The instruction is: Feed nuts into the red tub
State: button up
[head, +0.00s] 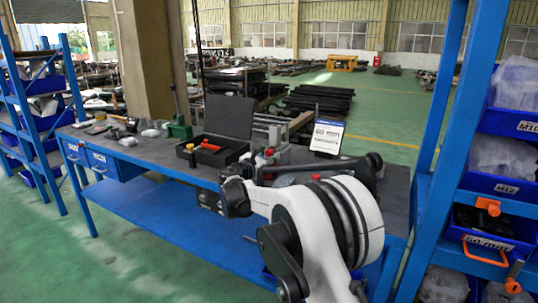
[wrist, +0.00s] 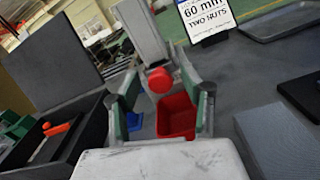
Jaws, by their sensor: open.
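The red tub (wrist: 178,117) sits on the grey bench top and shows between my fingers in the wrist view, part of it hidden by the right finger. My gripper (wrist: 161,108) is open above the bench, its two fingers on either side of the tub in the picture. A red round knob (wrist: 160,80) shows between the fingers, in front of a grey upright. I cannot tell its distance from the fingers. No nut can be made out. In the head view, my arm covers much of this part of the bench.
A sign reading 60 mm, two nuts (head: 327,137) stands on the bench. A small blue tub (wrist: 134,121) is left of the red one. An open black case (head: 228,130) and a green vise (head: 180,129) lie further left. Blue shelf bins (head: 498,188) stand at right.

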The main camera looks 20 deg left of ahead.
jog(key=shift+w, duration=0.5)
grip_shut()
